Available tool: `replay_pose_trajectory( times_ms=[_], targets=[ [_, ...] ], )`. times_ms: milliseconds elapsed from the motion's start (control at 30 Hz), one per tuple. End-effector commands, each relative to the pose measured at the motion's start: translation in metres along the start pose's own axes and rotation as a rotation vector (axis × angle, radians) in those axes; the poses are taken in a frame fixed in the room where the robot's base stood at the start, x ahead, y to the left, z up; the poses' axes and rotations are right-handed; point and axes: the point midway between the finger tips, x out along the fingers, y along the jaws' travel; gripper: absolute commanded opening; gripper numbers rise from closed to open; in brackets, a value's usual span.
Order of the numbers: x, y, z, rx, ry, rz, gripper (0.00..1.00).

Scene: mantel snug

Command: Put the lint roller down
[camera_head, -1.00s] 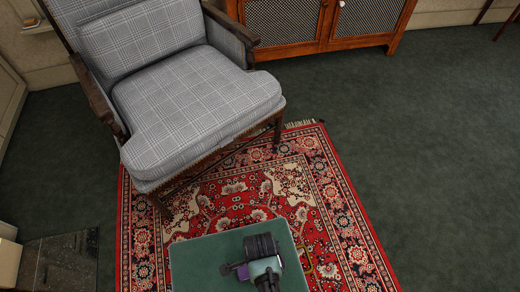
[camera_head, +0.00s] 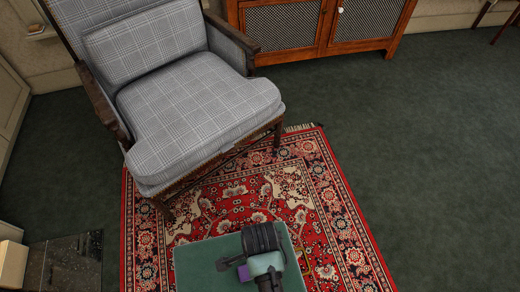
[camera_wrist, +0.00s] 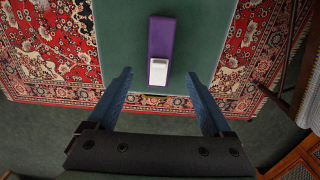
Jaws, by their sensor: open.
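The lint roller (camera_wrist: 161,38) is a purple bar with a white end piece. It lies on a flat green top (camera_wrist: 118,30), seen in the wrist view. In the head view only a purple piece of it (camera_head: 243,273) shows beside my arm; the rest is hidden. My gripper (camera_wrist: 159,73) is open, with its two blue fingers spread apart. In the wrist view the roller's white end lies between the fingertips with a gap on both sides, and the fingers do not touch it. In the head view my gripper (camera_head: 224,265) is over the green top.
The green top (camera_head: 200,262) stands on a red patterned rug (camera_head: 335,215). A grey plaid armchair (camera_head: 195,105) stands behind it to the left. A wooden cabinet (camera_head: 320,25) is at the back. Dark green carpet (camera_head: 440,150) lies clear on the right.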

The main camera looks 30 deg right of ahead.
Motion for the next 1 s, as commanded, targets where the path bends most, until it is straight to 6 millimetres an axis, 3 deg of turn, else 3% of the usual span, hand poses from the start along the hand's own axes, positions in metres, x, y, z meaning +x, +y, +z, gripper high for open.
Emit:
replay_pose_trajectory(
  times_ms=[133, 433, 567, 667, 767, 800, 867, 900, 967, 1000],
  targets=[
    [-0.013, 0.000, 0.000, 0.000, 0.000, 0.000, 0.85],
    [-0.016, -0.003, 0.000, -0.007, 0.000, -0.009, 0.85],
    [-0.041, -0.042, 0.007, -0.096, 0.005, -0.132, 0.85],
    [-0.091, -0.101, 0.019, -0.250, 0.031, -0.340, 0.85],
    [-0.168, -0.165, 0.039, -0.443, 0.100, -0.605, 0.85],
    [-0.203, -0.185, 0.047, -0.518, 0.138, -0.712, 0.85],
    [-0.258, -0.211, 0.060, -0.621, 0.208, -0.869, 0.85],
    [-0.296, -0.223, 0.068, -0.684, 0.263, -0.973, 0.85],
    [-0.356, -0.236, 0.081, -0.771, 0.357, -1.126, 0.85],
    [-0.396, -0.239, 0.088, -0.821, 0.428, -1.225, 0.85]
  ],
)
